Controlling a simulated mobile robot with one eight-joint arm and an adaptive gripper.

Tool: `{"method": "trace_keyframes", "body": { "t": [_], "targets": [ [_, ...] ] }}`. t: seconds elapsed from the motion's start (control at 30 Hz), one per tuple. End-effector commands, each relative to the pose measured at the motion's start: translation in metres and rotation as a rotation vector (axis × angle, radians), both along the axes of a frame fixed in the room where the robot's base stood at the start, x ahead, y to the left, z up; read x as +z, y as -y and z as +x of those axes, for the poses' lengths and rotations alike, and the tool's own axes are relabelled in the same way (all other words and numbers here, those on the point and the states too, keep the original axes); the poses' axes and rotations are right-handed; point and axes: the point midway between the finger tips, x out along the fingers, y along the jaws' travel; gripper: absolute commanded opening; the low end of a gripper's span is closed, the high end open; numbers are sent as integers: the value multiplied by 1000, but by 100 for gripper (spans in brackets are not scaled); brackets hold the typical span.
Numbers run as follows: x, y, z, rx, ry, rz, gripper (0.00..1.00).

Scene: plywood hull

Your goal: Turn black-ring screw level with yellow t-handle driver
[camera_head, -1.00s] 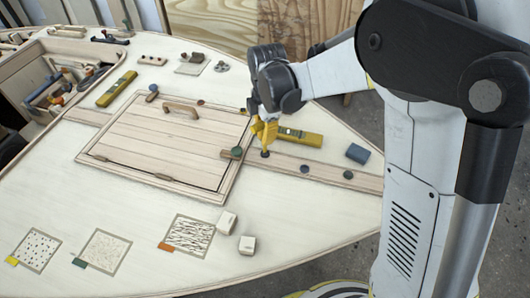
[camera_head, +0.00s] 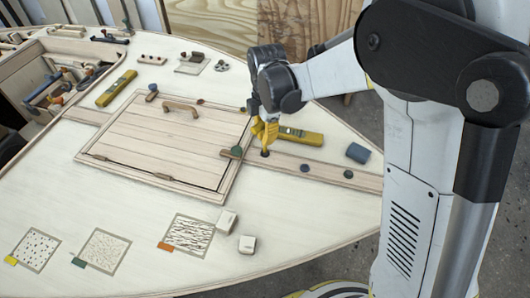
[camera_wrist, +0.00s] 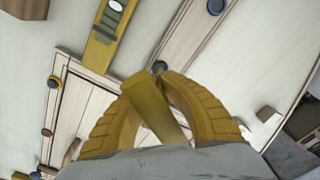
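My gripper (camera_head: 264,130) is shut on the yellow T-handle driver (camera_wrist: 152,105), with its yellow fingers on both sides of it in the wrist view. The driver points down at a dark round screw (camera_head: 265,154) in the pale plank to the right of the hatch. That screw also shows in the wrist view (camera_wrist: 160,67), just beyond the driver's end. The driver's tip is too small and partly hidden to tell whether it is seated, and I cannot tell whether the screw is level.
A yellow spirit level (camera_head: 300,136) lies just behind the driver; a second one (camera_head: 117,89) lies at the far left. Two more dark round screws (camera_head: 304,168) (camera_head: 348,174) sit along the plank. A blue block (camera_head: 358,153) lies to the right. The hatch (camera_head: 165,140) is left of my gripper.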

Motion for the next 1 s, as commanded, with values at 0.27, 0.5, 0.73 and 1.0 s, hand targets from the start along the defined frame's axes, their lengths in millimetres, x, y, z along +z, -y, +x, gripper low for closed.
{"method": "trace_keyframes", "body": {
  "t": [0.27, 0.5, 0.73, 1.0],
  "targets": [
    [-5, 0, 0, 0, 0, 0, 0],
    [-5, 0, 0, -174, 0, 0, 0],
    [-5, 0, 0, -427, 0, 0, 0],
    [-5, 0, 0, -446, 1, 0, 0]
  ]
}}
